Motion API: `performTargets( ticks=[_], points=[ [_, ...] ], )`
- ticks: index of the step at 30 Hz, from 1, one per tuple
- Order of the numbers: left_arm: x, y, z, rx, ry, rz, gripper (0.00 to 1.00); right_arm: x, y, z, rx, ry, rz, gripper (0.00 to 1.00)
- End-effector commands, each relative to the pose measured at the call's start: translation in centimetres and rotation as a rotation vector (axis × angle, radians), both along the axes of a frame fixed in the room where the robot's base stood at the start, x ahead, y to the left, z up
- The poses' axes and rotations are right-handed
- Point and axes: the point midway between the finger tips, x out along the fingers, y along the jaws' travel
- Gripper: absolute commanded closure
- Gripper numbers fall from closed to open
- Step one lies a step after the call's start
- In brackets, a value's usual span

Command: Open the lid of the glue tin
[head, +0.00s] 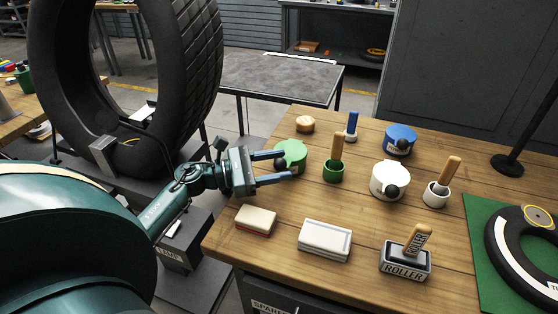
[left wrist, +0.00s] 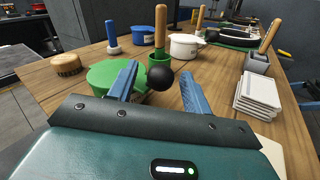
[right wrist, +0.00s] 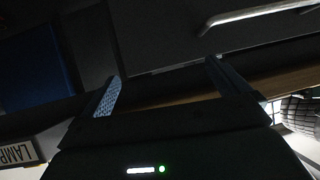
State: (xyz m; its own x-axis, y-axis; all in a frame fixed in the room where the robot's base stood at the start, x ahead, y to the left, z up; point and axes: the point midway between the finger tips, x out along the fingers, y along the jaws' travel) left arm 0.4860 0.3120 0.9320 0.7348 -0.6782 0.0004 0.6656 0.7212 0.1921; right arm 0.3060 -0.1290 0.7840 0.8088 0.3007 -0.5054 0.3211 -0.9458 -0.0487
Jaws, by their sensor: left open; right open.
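A green tin (head: 293,149) with a round black knob (head: 281,163) stands near the left edge of the wooden table; its green lid looks closed. My left gripper (head: 288,165) is open, with its blue fingers on either side of the knob. The left wrist view shows the knob (left wrist: 160,78) between the fingertips, apart from both, with the green lid (left wrist: 103,76) partly behind the left finger. A white tin (head: 388,183) and a blue tin (head: 400,137) have similar knobs. I cannot tell which holds glue. My right gripper (right wrist: 164,72) is open and empty.
A green pot with a wooden-handled brush (head: 334,168) stands just right of the green tin. A wooden-topped round thing (head: 305,124) and a blue-handled brush (head: 351,127) are behind. A sponge (head: 256,220), white pads (head: 325,240) and a roller holder (head: 405,262) lie in front.

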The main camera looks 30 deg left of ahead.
Motion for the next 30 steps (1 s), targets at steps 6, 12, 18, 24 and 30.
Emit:
performTargets(
  ticks=[6, 12, 18, 24, 30],
  points=[
    [0.61, -0.6, -0.03, 0.001, 0.001, -0.001, 0.51, 0.07, -0.12, -0.01, -0.01, 0.0, 0.004, 0.0],
    [0.6, -0.58, -0.04, 0.001, 0.001, -0.001, 0.52, 0.07, -0.13, -0.1, -0.01, 0.001, 0.003, 0.0],
    [0.58, -0.57, -0.03, 0.001, 0.001, -0.001, 0.68, 0.1, -0.12, -0.07, -0.007, 0.001, 0.001, 0.0],
    [0.56, -0.55, -0.03, 0.001, 0.001, -0.001, 0.84, 0.15, -0.09, -0.01, -0.004, 0.0, -0.002, 0.0],
    [0.56, -0.55, -0.03, 0.001, 0.001, -0.001, 1.0, 0.21, -0.1, 0.12, -0.003, -0.003, -0.004, 0.0]
  ],
)
